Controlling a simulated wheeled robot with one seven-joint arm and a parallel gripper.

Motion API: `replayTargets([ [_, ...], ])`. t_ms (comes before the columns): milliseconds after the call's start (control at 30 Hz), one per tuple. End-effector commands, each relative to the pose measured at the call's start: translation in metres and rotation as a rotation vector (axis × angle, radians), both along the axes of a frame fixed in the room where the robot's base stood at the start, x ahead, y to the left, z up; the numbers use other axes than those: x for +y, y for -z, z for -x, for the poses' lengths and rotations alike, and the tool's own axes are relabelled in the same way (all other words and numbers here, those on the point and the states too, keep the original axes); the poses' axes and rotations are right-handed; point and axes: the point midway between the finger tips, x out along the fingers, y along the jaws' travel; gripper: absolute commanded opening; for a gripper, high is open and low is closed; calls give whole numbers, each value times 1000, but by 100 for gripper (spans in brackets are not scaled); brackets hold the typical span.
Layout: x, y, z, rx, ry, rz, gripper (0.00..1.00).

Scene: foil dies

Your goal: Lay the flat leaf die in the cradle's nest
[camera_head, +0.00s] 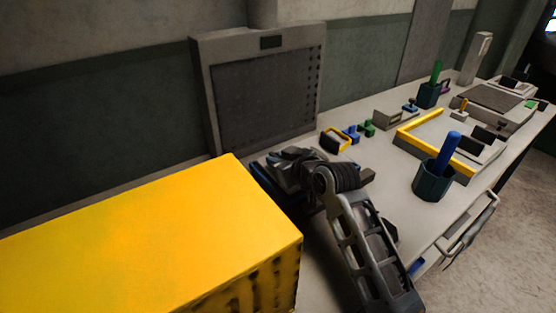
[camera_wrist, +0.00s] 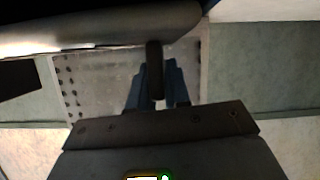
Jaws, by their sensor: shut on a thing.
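My gripper's blue fingers (camera_wrist: 155,92) are shut on a dark upright post (camera_wrist: 154,68) in the wrist view. I cannot tell whether this post belongs to the flat leaf die. In the head view my gripper (camera_head: 268,181) is beside the yellow box, partly hidden by it and by my arm; the held thing cannot be made out there. A broad grey shape (camera_wrist: 120,32) fills the top of the wrist view, and its link to the post is unclear. No cradle nest can be identified surely; a grey device (camera_head: 487,108) stands at the bench's far end.
A large yellow box (camera_head: 150,235) fills the lower left. A grey panel (camera_head: 265,97) stands against the wall. A yellow angled frame (camera_head: 408,127), a dark cup (camera_head: 433,182) with a blue rod, and small blue and green pieces (camera_head: 366,128) stand on the bench (camera_head: 372,178).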

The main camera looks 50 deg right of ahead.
Motion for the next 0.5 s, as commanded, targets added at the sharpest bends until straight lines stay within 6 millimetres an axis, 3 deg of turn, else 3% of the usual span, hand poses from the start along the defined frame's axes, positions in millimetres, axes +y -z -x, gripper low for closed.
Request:
replayTargets([
  [500, 0, 10, -1, -4, 0, 3, 0],
])
